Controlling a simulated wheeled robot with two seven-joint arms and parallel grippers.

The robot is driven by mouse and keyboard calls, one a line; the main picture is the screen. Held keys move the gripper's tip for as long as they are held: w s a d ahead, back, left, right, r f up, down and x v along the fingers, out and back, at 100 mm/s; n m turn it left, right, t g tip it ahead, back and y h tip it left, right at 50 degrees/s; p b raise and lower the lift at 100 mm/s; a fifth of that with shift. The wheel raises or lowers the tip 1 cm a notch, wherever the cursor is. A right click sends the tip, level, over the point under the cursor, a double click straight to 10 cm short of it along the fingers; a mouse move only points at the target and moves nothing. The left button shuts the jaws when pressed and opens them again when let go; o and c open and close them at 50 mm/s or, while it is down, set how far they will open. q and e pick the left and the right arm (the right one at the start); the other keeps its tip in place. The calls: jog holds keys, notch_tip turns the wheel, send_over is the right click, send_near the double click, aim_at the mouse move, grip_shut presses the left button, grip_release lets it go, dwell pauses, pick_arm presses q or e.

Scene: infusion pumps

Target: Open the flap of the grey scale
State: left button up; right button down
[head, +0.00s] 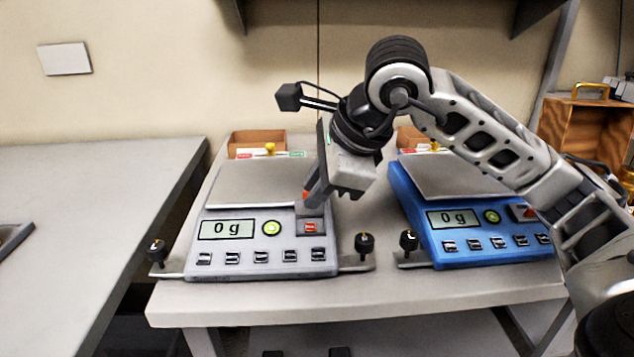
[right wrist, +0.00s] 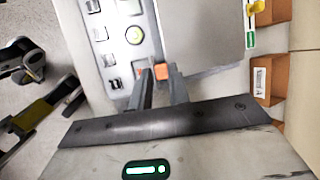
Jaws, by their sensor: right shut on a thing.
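The grey scale (head: 262,225) stands on the table, its display reading 0 g. Its flap (head: 309,210) is at the right of the front panel, with an orange tab that shows between my fingers in the right wrist view (right wrist: 161,71). My right gripper (head: 307,200) comes down from above and is shut on this tab. The flap looks raised, with a red button (head: 310,227) visible below it. My fingers hide part of the flap, so its exact angle is unclear. My left gripper is not in view.
A blue scale (head: 480,245) stands close on the right, under my right arm. Cardboard boxes (head: 255,139) sit behind the scales. Black levelling knobs (head: 364,244) flank each scale. The left table (head: 90,220) is mostly clear.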

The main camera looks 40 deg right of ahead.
jog(key=shift+w+d+r+g+y+p, duration=0.2)
jog(key=shift+w+r+g+y+p, duration=0.15)
jog(key=shift+g+p, duration=0.15)
jog(key=shift+w+d+g+p, duration=0.1)
jog(key=shift+g+p, duration=0.2)
jog(key=shift+p, duration=0.1)
jog(key=shift+w+d+f+m+g+y, duration=0.1)
jog(key=shift+w+m+g+y, duration=0.05)
jog(key=shift+m+g+y, duration=0.2)
jog(key=shift+f, duration=0.15)
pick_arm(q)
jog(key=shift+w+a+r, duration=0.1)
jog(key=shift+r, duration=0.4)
pick_arm(e)
jog(key=c, duration=1.4)
grip_release()
pick_arm(q)
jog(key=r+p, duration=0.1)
jog(key=p, duration=0.1)
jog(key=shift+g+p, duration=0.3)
jog(key=shift+p, duration=0.1)
pick_arm(e)
jog(key=v, duration=1.6)
jog(key=shift+w, duration=0.15)
